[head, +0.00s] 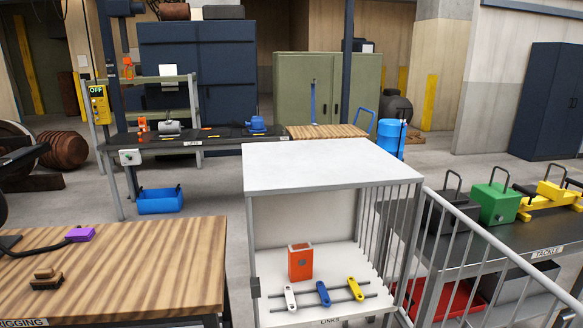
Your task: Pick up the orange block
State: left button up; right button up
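The orange block (300,263) stands upright inside a white open-fronted cabinet (335,163), on its lower shelf labelled LINKS. It is a box shape with a paler top face. In front of it, a blue link (323,293), a white link (290,298) and a yellow link (355,289) sit across thin grey rods. The cabinet's top panel is above the block, and its front looks open.
A wooden table (150,275) at left holds a purple block (80,234) and a brown brush-like object (47,277). A grey railing (470,240) runs right of the cabinet, before the TACKLE table (480,262). A blue bin (160,200) lies on the floor behind.

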aim_at(300, 254)
jog(key=i+l+u, duration=0.15)
jog(key=l+u, duration=0.25)
jog(key=l, duration=1.35)
jog(key=k+l+u, duration=0.1)
jog(key=l+u, duration=0.3)
jog(key=l, duration=1.3)
jog(key=i+j+z, duration=0.1)
jog(key=j+z, duration=0.2)
jog(key=j, duration=0.4)
jog(key=j+z, duration=0.25)
jog(key=j, duration=0.45)
